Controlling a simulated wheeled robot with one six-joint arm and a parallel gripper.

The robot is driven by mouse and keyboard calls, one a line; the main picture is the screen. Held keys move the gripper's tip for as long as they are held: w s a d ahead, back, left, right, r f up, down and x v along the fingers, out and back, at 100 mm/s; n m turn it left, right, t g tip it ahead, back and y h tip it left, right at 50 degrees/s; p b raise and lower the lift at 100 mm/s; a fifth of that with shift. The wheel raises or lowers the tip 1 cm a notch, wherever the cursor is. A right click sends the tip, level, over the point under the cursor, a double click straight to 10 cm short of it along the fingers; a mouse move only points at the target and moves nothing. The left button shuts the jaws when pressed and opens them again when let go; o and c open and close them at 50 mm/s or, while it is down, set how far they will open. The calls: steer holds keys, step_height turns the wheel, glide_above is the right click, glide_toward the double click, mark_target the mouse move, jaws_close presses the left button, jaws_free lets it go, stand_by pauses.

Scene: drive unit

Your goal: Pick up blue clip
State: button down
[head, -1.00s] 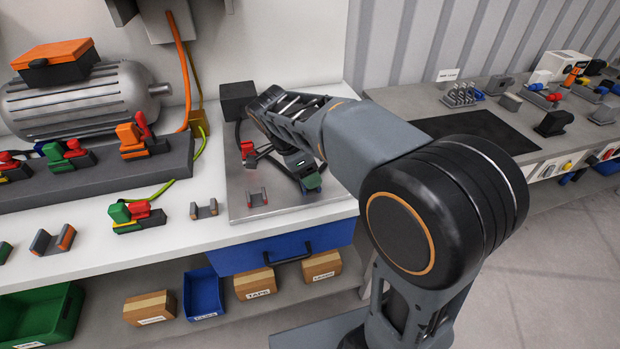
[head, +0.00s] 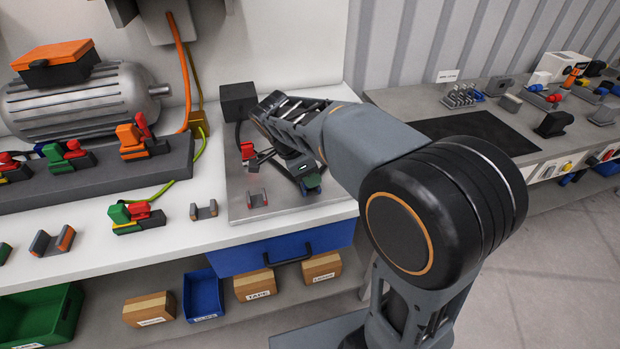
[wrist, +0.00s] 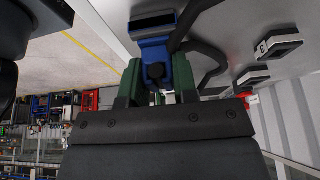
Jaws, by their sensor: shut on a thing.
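The blue clip (wrist: 155,52) shows in the wrist view between the two green fingers of my gripper (wrist: 157,84), with a dark block-like end above it. My gripper is shut on it. In the head view my gripper (head: 305,176) is low over the grey metal plate on the white bench. Only a small blue patch shows by the fingers there, and my arm hides much of the area. I cannot tell whether the clip touches the plate.
Another bracket (head: 204,210) and a green-red clip (head: 136,217) lie left on the bench. A blue drawer (head: 232,259) is below.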

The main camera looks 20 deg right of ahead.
steer(key=shift+r, duration=0.1)
steer(key=shift+r, duration=0.2)
steer(key=r, duration=0.3)
steer(key=shift+s+r, duration=0.15)
steer(key=shift+s, duration=0.05)
steer(key=s+d+r, duration=0.1)
steer(key=s+r, duration=0.8)
steer(key=s, duration=0.4)
steer(key=shift+s, duration=0.3)
steer(key=shift+w, duration=0.1)
steer(key=w+d+p, duration=0.2)
steer(key=w+p, duration=0.4)
steer(key=w, duration=0.7)
steer(key=w+d+p, duration=0.2)
steer(key=w+p, duration=0.5)
steer(key=w, duration=0.6)
